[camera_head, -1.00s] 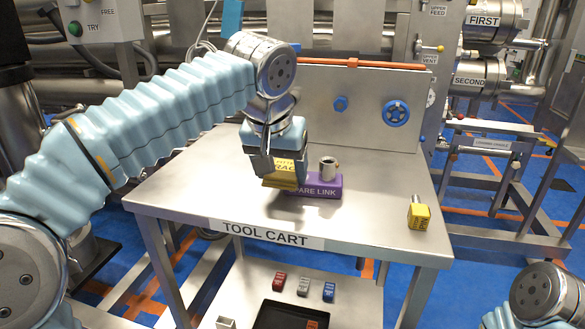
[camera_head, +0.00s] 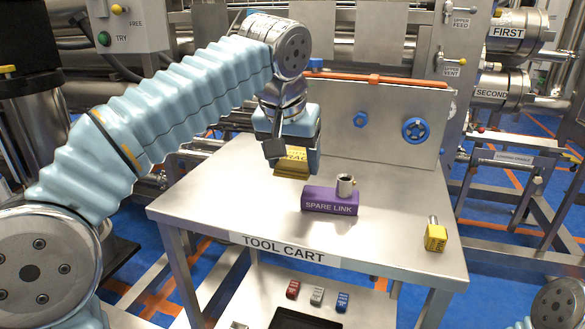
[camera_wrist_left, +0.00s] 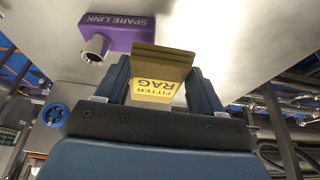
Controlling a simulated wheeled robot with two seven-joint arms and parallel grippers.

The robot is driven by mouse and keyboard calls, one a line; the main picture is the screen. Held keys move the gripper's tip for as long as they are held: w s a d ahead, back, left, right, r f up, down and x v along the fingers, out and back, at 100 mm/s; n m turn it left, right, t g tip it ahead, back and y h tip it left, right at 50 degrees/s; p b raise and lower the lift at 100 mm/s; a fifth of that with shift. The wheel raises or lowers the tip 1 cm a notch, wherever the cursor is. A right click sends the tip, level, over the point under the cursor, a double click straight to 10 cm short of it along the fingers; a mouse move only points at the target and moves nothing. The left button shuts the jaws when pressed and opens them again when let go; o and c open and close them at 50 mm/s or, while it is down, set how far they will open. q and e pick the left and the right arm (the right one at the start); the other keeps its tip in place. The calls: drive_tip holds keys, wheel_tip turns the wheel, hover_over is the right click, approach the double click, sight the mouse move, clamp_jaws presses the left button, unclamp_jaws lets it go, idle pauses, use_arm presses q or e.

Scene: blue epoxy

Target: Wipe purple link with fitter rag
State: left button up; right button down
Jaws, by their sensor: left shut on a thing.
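The purple link (camera_head: 330,201), a block lettered SPARE LINK with a metal socket on top, sits on the tool cart's top (camera_head: 250,215). It also shows in the left wrist view (camera_wrist_left: 118,30). My left gripper (camera_head: 280,155) is shut on the yellow fitter rag (camera_head: 292,165), to the left of and behind the link, apart from it. In the left wrist view the rag (camera_wrist_left: 160,75) sits between the two fingers, its lettering upside down. Part of the rag is hidden by the gripper in the head view. My right gripper is out of view.
A yellow block with a metal pin (camera_head: 436,236) stands at the cart top's right. An upright panel with blue knobs (camera_head: 416,130) closes its back. Red, grey and blue blocks (camera_head: 317,295) lie on the lower shelf near a black tray (camera_head: 290,318). The front cart top is clear.

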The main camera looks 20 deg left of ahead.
use_arm(q)
drive_tip(key=shift+r, duration=0.25)
drive_tip(key=shift+r, duration=1.55)
